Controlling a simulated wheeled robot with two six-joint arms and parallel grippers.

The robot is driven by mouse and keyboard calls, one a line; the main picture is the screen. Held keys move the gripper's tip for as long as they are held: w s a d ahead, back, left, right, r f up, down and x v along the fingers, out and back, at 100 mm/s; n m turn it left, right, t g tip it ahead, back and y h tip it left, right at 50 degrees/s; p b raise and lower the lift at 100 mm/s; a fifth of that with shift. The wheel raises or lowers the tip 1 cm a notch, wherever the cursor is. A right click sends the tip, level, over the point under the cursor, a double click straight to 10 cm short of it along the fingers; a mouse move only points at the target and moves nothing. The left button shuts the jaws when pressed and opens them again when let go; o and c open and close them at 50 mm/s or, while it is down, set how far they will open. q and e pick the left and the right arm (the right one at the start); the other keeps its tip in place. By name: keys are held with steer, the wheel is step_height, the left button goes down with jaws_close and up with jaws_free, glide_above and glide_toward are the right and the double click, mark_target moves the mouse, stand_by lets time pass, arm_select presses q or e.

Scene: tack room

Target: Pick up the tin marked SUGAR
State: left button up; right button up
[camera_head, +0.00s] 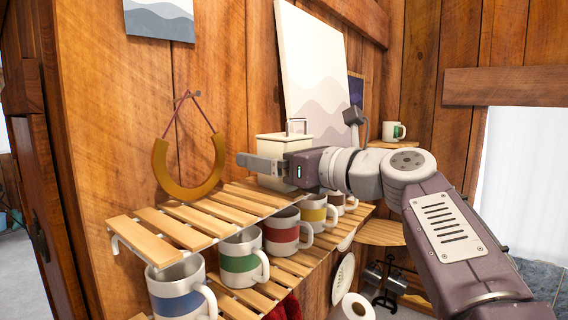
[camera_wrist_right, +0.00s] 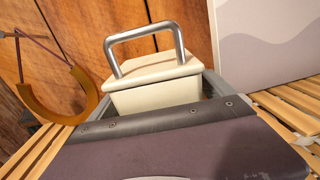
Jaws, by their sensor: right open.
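A cream tin (camera_head: 283,137) with a lid and metal loop handle stands on the upper slatted shelf (camera_head: 181,233); no SUGAR marking is readable. It also shows in the right wrist view (camera_wrist_right: 155,93). My right gripper (camera_head: 264,160) is open in front of the tin and hides part of its body. In the right wrist view my right gripper (camera_wrist_right: 155,98) has one finger on each side of the tin. I cannot tell whether the fingers touch it. My left gripper is not in view.
Several mugs, including a green-banded one (camera_head: 240,262) and a red-banded one (camera_head: 284,232), stand on the lower shelf. A horseshoe (camera_head: 187,188) hangs left of the tin. A pale picture panel (camera_head: 315,75) stands behind it. The upper shelf's left end is clear.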

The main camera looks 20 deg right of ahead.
steer(key=shift+s+d, duration=0.1)
steer(key=shift+d, duration=0.05)
steer(key=shift+c, duration=1.2)
steer(key=c, duration=0.5)
jaws_close()
steer(key=shift+w, duration=0.2)
steer(key=shift+r, duration=0.1)
step_height(320, 180, up, 4)
steer(key=shift+r+p, duration=0.1)
steer(key=shift+p, duration=0.7)
steer(key=s+d+r+p, duration=0.1)
steer(key=s+d+r, duration=0.5)
steer(key=s+d, duration=0.1)
steer(key=shift+s+d+r, duration=0.25)
steer(key=shift+s+d, duration=0.1)
steer(key=shift+d, duration=0.45)
